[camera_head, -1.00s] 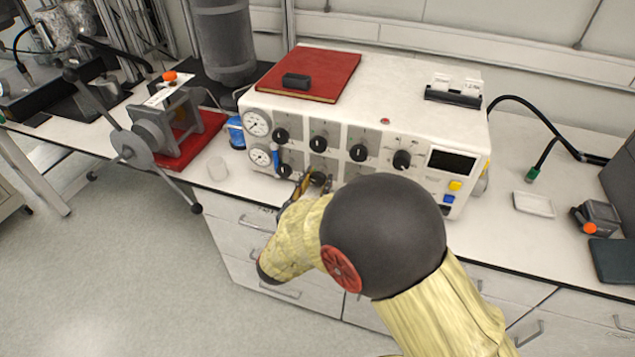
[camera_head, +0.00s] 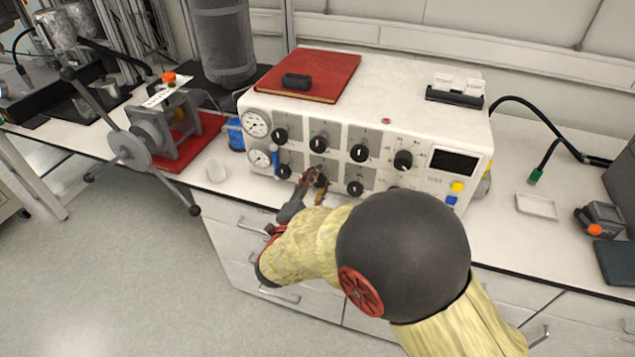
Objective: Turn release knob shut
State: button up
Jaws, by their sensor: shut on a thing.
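The white control box (camera_head: 370,82) stands on the bench with black knobs in two rows on its front. My gripper (camera_head: 316,179) is at the lower row, shut on the middle black knob (camera_head: 321,181). The fingers partly cover this knob, so its pointer cannot be read. A lower-left knob (camera_head: 284,171) and a lower-right knob (camera_head: 355,188) sit on either side of it. I cannot read the labels, so I cannot tell from them which knob is the release knob.
Two gauges (camera_head: 257,124) are at the box's left. A red book (camera_head: 318,75) lies on top. A white dish (camera_head: 537,206) lies right. The floor at left is clear.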

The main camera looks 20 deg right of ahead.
jog(key=m, duration=0.5)
jog(key=shift+f, duration=0.1)
dwell(0.5)
jog(key=o, duration=1.2)
jog(key=shift+c, duration=0.2)
jog(key=v, duration=1.2)
